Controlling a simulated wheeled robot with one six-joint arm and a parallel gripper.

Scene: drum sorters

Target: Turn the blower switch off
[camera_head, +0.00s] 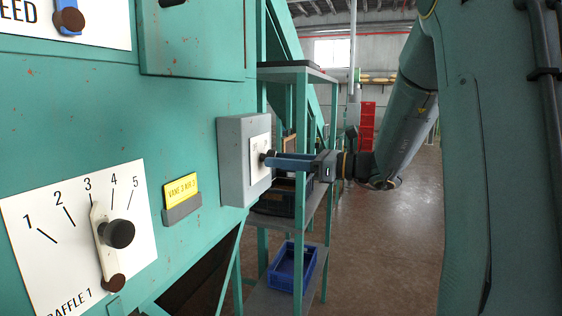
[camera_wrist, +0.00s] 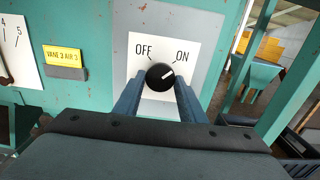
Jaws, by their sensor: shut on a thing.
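The blower switch is a black round knob (camera_wrist: 160,77) on a white plate (camera_wrist: 200,42) marked OFF at left and ON at right. In the wrist view its white pointer line aims up and right, toward ON. The plate is on the face of a grey box (camera_head: 232,160) fixed to the green machine. My gripper (camera_wrist: 160,90) is shut on the knob, with one blue finger at each side. In the head view, my gripper (camera_head: 270,160) reaches the box from the right, and its fingers partly hide the knob.
A dial plate with a baffle lever (camera_head: 105,240) and a yellow tag (camera_head: 181,190) are left of the box. A green shelf frame (camera_head: 300,110) stands close behind, with a blue crate (camera_head: 291,268) low down. Red crates (camera_head: 366,125) stand farther back. Open floor lies to the right.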

